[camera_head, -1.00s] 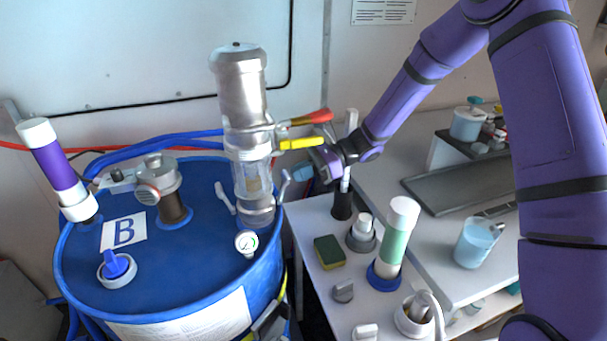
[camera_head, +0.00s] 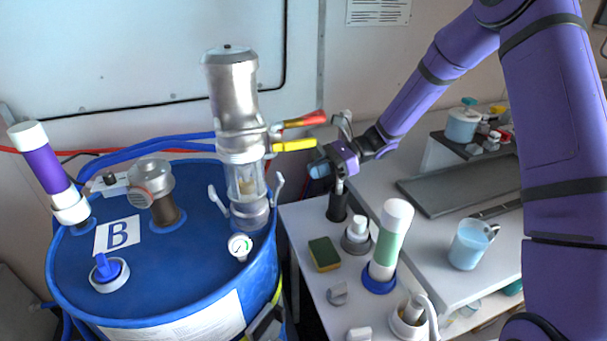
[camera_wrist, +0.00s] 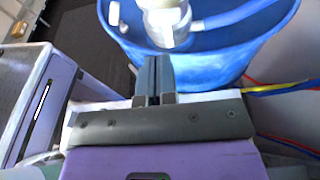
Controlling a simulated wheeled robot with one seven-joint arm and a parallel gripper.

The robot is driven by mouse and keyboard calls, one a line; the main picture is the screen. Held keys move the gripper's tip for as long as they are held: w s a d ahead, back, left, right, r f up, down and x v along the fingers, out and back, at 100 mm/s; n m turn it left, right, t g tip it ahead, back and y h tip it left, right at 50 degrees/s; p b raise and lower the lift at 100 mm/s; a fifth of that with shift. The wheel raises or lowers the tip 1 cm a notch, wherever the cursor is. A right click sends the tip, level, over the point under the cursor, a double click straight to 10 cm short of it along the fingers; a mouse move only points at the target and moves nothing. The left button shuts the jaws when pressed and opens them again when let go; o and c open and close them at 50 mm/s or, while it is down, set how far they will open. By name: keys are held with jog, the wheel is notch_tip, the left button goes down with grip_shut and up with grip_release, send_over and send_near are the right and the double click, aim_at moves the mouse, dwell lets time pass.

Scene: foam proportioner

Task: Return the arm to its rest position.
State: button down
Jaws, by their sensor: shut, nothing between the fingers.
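My purple arm reaches in from the right in the head view. My gripper (camera_head: 318,169) is near the yellow-handled and red-handled valves, to the right of the clear-and-metal proportioner cylinder (camera_head: 238,130). In the wrist view my gripper (camera_wrist: 155,62) shows its two fingers shut together with nothing between them. They point toward the blue drum (camera_wrist: 215,50). A gap to the yellow handle (camera_head: 294,145) seems to show, but its depth is hard to judge.
The blue drum (camera_head: 190,290) marked B stands at left. The side table (camera_head: 300,225) holds a sponge (camera_head: 324,254), a green-and-white tube (camera_head: 390,238) and small fittings. A jug (camera_head: 470,245) and grey tray (camera_head: 450,183) are on the right counter. Blue hoses run behind the drum.

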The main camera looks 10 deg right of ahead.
jog(key=r+v, duration=0.1)
jog(key=v, duration=0.6)
jog(key=s+d+r+n+t+h, duration=0.1)
jog(key=s+d+r+n+h, duration=0.1)
jog(key=s+r+n+h, duration=0.4)
jog(key=s+d+r+n+t+h, duration=0.1)
jog(key=s+d+r+n+h, duration=0.15)
jog(key=s+r, duration=0.7)
jog(key=s+d+r+n+t+h, duration=0.2)
jog(key=s+d+n+t+h, duration=0.1)
jog(key=s, duration=0.5)
jog(key=s+d+r+n+t+h, duration=0.3)
jog(key=s+d+n, duration=0.1)
jog(key=s, duration=0.5)
jog(key=shift+s+d+r, duration=0.15)
jog(key=shift+s+d, duration=0.05)
jog(key=shift+d, duration=0.15)
